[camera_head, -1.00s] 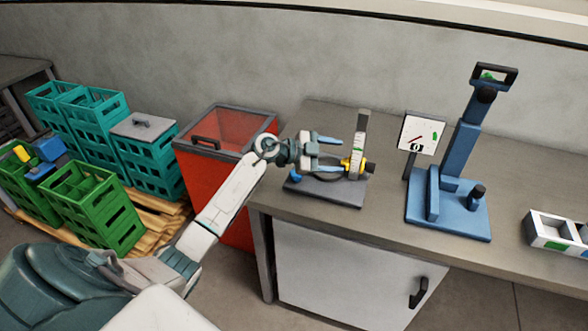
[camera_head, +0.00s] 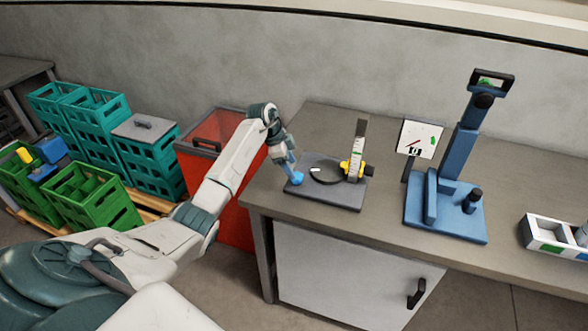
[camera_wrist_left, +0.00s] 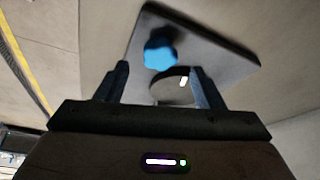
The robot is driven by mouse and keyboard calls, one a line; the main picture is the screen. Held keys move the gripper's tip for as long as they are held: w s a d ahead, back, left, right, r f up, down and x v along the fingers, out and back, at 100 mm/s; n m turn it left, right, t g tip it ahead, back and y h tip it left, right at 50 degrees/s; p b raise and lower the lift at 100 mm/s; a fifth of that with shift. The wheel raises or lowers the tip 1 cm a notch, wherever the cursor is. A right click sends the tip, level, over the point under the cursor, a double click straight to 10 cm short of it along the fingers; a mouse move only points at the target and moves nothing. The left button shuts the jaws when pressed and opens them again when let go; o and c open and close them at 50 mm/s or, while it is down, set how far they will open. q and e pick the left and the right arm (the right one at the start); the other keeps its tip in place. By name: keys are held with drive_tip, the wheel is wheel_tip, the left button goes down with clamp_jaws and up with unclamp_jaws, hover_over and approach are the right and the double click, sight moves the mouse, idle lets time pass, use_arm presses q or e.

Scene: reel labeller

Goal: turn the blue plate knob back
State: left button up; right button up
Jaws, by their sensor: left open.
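The blue plate knob (camera_wrist_left: 159,53) sits near a corner of a dark square base plate (camera_wrist_left: 215,47). In the head view the knob (camera_head: 296,178) is at the plate's left end, partly hidden by my gripper. My left gripper (camera_head: 293,176) points down at the knob. In the left wrist view its two fingers (camera_wrist_left: 161,82) are apart, with the knob ahead of and between them and nothing held. I cannot tell whether a finger touches the knob. A dark disc (camera_wrist_left: 173,86) with a white mark lies beside the knob. My right gripper is not in view.
An upright scale post with a yellow part (camera_head: 352,168) stands at the plate's right side. A blue stand (camera_head: 445,205) and a white sign (camera_head: 418,138) are further right. A red bin (camera_head: 232,210) stands left of the grey bench (camera_head: 300,212). Crates (camera_head: 95,205) are at the far left.

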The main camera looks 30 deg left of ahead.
use_arm(q)
drive_tip(key=shift+p+x, duration=0.3)
drive_tip(key=shift+x, duration=1.55)
drive_tip(key=c, duration=1)
